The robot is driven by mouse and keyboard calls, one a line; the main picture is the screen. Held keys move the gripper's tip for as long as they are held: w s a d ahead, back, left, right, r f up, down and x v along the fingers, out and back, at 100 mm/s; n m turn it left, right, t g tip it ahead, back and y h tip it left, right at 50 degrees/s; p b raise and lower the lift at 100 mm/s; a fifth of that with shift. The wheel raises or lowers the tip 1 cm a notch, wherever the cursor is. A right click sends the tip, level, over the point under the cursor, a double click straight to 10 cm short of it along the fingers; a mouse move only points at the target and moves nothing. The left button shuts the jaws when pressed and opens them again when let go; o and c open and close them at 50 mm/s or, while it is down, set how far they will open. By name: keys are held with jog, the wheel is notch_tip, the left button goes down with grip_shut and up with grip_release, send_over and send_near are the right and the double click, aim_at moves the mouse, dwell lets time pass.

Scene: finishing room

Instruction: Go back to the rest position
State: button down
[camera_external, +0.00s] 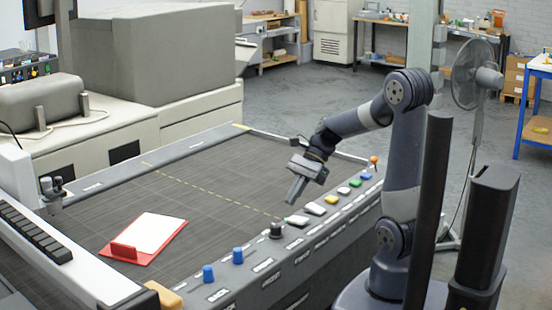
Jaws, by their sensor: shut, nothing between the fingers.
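My gripper (293,198) is shut and empty. It hangs from my bent arm, pointing down and a little left, over the right front part of a dark machine bed (205,185). It is just above and behind the row of buttons on the front panel. I cannot tell the exact gap between the fingertips and the surface below.
The front panel carries blue knobs (208,273), a black knob (276,230), white, green and yellow buttons and a small orange-topped lever (374,163). A red clipboard with white paper (158,232) lies on the bed at left. A fan (473,75) stands behind my arm.

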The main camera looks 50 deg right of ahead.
jog(key=s+d+f+n+h+b, duration=0.1)
jog(key=s+f+n+h, duration=0.4)
jog(key=s+n, duration=0.6)
jog(key=shift+f+g, duration=0.3)
jog(key=shift+f, duration=0.25)
jog(key=c, duration=2.1)
grip_release()
